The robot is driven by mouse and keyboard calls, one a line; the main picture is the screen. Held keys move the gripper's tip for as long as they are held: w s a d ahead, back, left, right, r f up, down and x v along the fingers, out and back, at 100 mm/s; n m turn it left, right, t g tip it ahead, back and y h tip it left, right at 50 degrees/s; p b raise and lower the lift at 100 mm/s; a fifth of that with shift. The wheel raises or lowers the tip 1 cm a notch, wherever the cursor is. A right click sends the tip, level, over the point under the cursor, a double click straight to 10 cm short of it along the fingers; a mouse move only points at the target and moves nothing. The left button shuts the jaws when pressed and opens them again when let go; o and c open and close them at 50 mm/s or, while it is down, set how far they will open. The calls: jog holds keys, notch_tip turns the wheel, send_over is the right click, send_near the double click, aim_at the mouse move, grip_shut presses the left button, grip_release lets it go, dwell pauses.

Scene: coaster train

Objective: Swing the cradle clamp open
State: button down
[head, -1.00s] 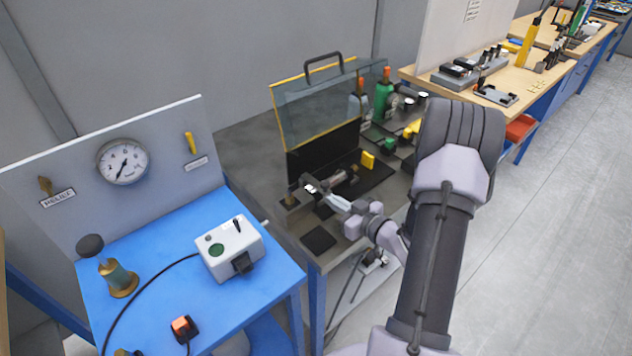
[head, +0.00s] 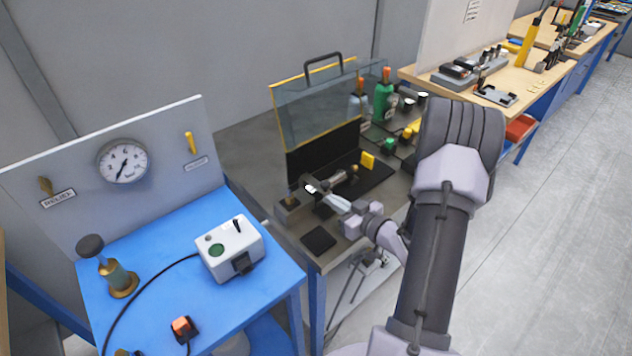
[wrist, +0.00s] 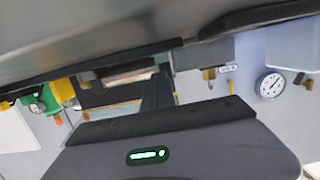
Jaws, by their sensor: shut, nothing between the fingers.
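The machine with the cradle stands on the grey bench (head: 300,232), with its clear, yellow-edged guard (head: 312,108) raised. A small silver cylinder (head: 338,179) lies in the cradle area, and a dark bar with a pale end (head: 310,187), probably the clamp, is at its left. My gripper (head: 328,196) is shut and empty at this dark bar. I cannot tell whether they touch or how far the clamp is swung. In the wrist view my shut fingers (wrist: 158,92) show dark and narrow, up close to the fixture.
A blue bench (head: 160,275) with a gauge (head: 123,161) and a white box (head: 231,247) stands at the left. Green and clear bottles (head: 384,98) and yellow parts (head: 368,160) sit behind the cradle. The floor at the right is clear.

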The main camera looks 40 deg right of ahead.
aim_at(319, 186)
jog(key=shift+w+r+p, duration=0.25)
jog(key=shift+r+p, duration=0.6)
jog(key=shift+r, duration=0.55)
jog(key=shift+w+r+p, duration=0.2)
jog(key=shift+r+p, duration=0.65)
jog(key=shift+r, duration=0.5)
jog(key=shift+w+a+r+p, duration=0.15)
jog(key=shift+w+r, duration=0.35)
jog(key=shift+w, duration=0.25)
jog(key=shift+w+r+p, duration=0.2)
jog(key=shift+w+r, duration=0.25)
jog(key=shift+w, duration=0.3)
jog(key=shift+w+a+r+p, duration=0.15)
jog(key=shift+w+r, duration=0.35)
jog(key=shift+w, duration=0.25)
jog(key=shift+r+b+x, duration=0.15)
jog(key=shift+b+x, duration=0.2)
jog(key=shift+x, duration=0.5)
jog(key=shift+r+b+x, duration=0.15)
jog(key=shift+b+x, duration=0.15)
jog(key=shift+x, duration=0.5)
jog(key=shift+w+d, duration=0.1)
